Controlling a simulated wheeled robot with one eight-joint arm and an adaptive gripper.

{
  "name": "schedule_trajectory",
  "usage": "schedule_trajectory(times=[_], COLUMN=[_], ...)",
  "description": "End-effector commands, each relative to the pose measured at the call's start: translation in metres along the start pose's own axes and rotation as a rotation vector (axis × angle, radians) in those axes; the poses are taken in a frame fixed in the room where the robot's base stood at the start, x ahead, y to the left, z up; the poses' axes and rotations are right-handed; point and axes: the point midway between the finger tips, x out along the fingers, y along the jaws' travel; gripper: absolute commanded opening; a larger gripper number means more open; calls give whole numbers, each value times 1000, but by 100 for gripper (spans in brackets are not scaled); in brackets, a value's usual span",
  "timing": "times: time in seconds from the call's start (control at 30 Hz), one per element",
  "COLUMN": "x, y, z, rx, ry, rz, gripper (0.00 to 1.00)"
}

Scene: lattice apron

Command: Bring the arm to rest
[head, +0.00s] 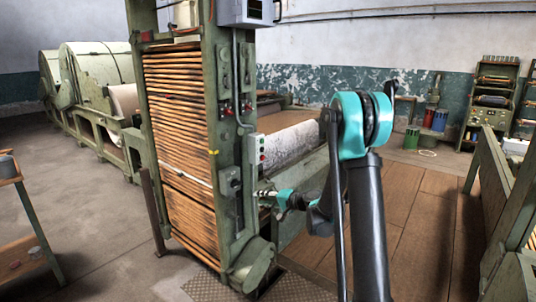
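My arm (368,215), black with teal joints, rises from the lower edge right of centre and bends at a large teal elbow. Its forearm reaches away from me and to the left. My gripper (264,194) is small and far off at its end, in front of or beside the green machine frame (222,150). The gap between gripper and frame cannot be judged. Whether the fingers are open or shut is too small to tell, and no held thing can be made out.
The tall green machine with stacked wooden slats (180,150) stands just left of my arm. A control box with buttons (262,150) sits on its side. Bare floor (90,205) lies at left.

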Motion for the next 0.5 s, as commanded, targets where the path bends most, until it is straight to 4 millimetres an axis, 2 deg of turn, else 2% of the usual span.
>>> schedule_trajectory(times=[0.03,0.27,0.5], x=[-14,-76,-153], y=[-2,6,30], z=[9,50,96], rx=[-30,-171,-300], ry=[-10,-62,-113], rz=[42,258,493], gripper=[32,32,32])
